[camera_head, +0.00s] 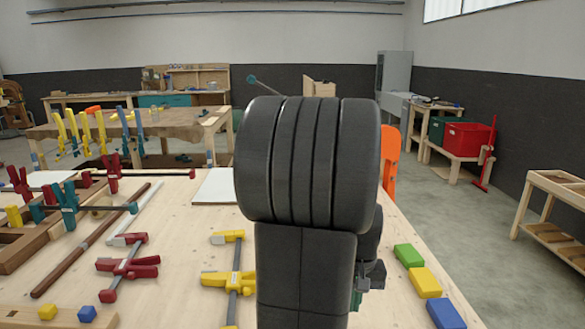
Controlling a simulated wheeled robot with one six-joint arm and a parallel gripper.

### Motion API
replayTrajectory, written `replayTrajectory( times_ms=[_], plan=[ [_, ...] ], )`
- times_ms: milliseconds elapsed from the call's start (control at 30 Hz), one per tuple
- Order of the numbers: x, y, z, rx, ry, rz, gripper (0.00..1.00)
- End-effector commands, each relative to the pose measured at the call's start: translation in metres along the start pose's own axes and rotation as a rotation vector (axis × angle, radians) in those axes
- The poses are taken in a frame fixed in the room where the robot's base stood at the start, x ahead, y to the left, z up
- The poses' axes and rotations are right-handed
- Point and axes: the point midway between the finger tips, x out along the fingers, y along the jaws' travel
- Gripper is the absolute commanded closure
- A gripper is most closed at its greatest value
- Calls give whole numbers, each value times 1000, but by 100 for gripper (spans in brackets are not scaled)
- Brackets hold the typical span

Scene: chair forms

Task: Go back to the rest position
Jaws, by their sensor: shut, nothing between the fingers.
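My black arm stands upright in the middle of the head view and covers much of the workbench (180,262). My gripper (372,276) shows only in part, as a small dark grey piece at the right edge of the arm above the bench. It is shut, and I see nothing held in it. A bit of something green shows just below it, mostly hidden by the arm.
Green (408,255), yellow (425,282) and blue (445,313) blocks lie along the right edge. Yellow clamps (233,281), red clamps (127,266) and a brown rod (92,243) lie left. An orange chair part (390,160) stands behind.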

Motion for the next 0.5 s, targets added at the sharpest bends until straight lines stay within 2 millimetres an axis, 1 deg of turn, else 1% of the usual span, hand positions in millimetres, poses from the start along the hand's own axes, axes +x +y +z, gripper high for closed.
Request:
replayTrajectory(
  times_ms=[33,100,300,433,467,500],
  plan=[
    [12,0,1,0,-5,-1,100],
    [26,0,1,0,-5,-1,100],
    [62,0,0,0,-4,-1,100],
    [79,0,0,0,-2,0,100],
    [81,0,0,0,-2,0,100],
    [80,0,-4,0,1,0,100]
  ],
)
